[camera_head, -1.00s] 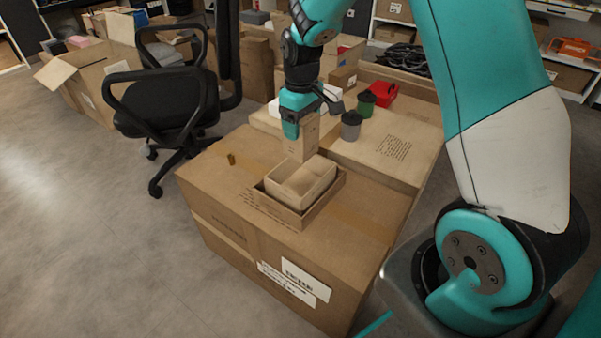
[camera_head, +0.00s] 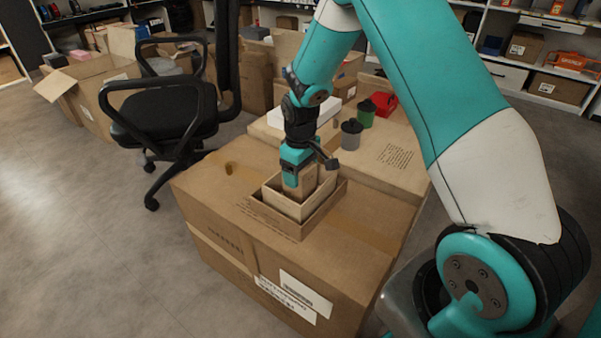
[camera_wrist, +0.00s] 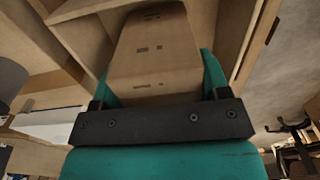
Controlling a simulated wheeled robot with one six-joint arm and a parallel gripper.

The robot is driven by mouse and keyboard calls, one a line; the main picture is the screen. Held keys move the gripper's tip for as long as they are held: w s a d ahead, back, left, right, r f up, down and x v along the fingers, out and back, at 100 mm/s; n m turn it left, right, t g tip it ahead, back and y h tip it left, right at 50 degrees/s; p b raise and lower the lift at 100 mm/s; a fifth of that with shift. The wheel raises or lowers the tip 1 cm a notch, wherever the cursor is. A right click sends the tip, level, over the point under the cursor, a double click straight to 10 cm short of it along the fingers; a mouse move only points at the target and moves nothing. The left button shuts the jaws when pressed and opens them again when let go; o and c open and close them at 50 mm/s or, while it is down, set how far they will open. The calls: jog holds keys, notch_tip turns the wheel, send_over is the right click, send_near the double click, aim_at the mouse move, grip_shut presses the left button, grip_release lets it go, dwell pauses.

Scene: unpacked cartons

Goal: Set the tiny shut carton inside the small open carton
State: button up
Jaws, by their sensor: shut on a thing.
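The tiny shut carton (camera_wrist: 152,55) is a tan box held between the fingers of my gripper (camera_head: 298,182). In the wrist view my gripper (camera_wrist: 160,85) is shut on it. In the head view the tiny carton (camera_head: 309,183) shows beside the teal finger, its lower part hidden inside the small open carton (camera_head: 298,211). The small open carton is pale and sits within a larger, low open carton (camera_head: 272,224). Whether the tiny carton touches the bottom cannot be told.
A large shut carton (camera_head: 215,205) bears these boxes. Behind are a grey cup (camera_head: 350,136), a green cup (camera_head: 366,114) and a red item (camera_head: 384,104) on another carton (camera_head: 400,160). A black office chair (camera_head: 165,115) stands left.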

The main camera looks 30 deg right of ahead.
jog(key=shift+f, duration=0.1)
jog(key=shift+f, duration=0.3)
jog(key=o, duration=1)
jog(key=shift+r, duration=0.15)
